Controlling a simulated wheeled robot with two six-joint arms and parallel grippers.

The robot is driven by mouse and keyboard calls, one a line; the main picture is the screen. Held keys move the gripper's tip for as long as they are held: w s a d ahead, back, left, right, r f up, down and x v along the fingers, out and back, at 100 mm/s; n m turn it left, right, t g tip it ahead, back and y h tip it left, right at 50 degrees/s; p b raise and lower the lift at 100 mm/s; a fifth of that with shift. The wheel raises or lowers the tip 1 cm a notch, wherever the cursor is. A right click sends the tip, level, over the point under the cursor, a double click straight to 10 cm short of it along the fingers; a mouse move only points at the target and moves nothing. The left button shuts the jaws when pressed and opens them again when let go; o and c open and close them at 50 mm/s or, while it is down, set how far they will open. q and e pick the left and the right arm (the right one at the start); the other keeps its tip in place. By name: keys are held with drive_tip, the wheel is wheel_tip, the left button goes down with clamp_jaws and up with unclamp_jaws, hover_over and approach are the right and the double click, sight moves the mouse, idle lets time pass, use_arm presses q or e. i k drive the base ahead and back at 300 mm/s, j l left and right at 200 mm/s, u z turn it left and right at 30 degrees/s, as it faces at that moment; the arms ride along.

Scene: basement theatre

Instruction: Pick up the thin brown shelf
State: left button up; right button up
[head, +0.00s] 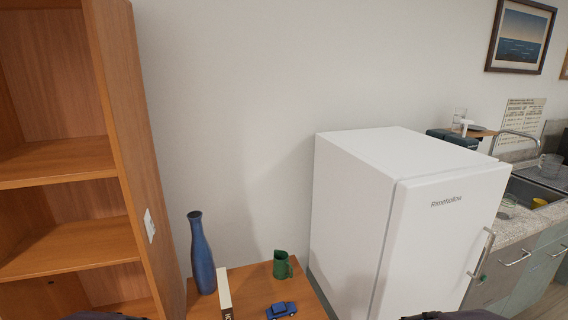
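A tall orange-brown wooden bookcase (133,130) with open, empty shelves stands at the left edge. One of its shelf boards (60,160) shows at mid height, and another (70,248) lies below it. A small thin brown flat piece (480,132) shows beyond the fridge, by a dark object near the sink. I cannot tell which of these is the thin brown shelf. Only dark parts of my arms show at the bottom edge; neither gripper is in view.
A low wooden table (262,302) holds a blue vase (202,258), a white book (225,293), a green mug (281,265) and a blue toy car (281,310). A white fridge (440,240) stands right of it, beside a sink counter (518,222).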

sight(60, 247)
drive_tip(key=u, duration=1.5)
